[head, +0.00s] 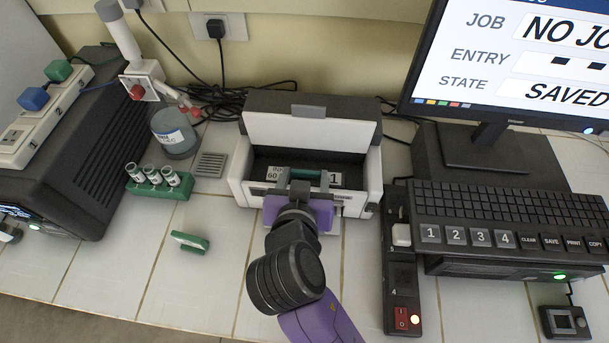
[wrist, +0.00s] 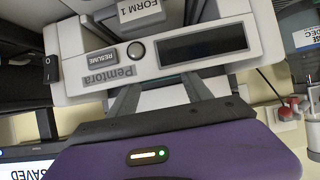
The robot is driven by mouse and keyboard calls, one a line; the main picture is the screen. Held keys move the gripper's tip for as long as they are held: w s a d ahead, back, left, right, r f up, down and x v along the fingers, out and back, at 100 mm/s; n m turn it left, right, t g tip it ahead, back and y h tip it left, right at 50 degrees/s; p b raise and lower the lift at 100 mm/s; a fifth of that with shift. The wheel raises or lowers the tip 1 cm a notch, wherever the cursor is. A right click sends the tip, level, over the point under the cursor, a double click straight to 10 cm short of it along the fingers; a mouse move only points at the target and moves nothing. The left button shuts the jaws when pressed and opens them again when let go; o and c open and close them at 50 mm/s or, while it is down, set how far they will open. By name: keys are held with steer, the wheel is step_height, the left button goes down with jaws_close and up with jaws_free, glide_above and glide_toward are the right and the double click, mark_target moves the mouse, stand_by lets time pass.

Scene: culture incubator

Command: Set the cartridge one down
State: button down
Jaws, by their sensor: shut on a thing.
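Cartridge one (head: 333,179) shows a white face marked "1" in the head view, in the mouth of the white benchtop unit (head: 235,178). My gripper (head: 300,185) is shut on it, just over the unit's front edge. My purple wrist hides part of the unit's front.
The unit's lid (head: 312,132) stands raised behind the opening. A green rack with several vials (head: 152,182) and a small green piece (head: 190,242) are on the left. A keyboard (head: 500,218) and a switch strip (head: 402,280) are on the right. The tiles at front left are clear.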

steer(key=shift+f, duration=0.1)
steer(key=shift+c, duration=2.2)
jaws_free()
steer(key=shift+r, duration=0.25)
steer(key=b+v, duration=0.1)
steer(key=v, duration=1.1)
steer(key=shift+f, duration=0.15)
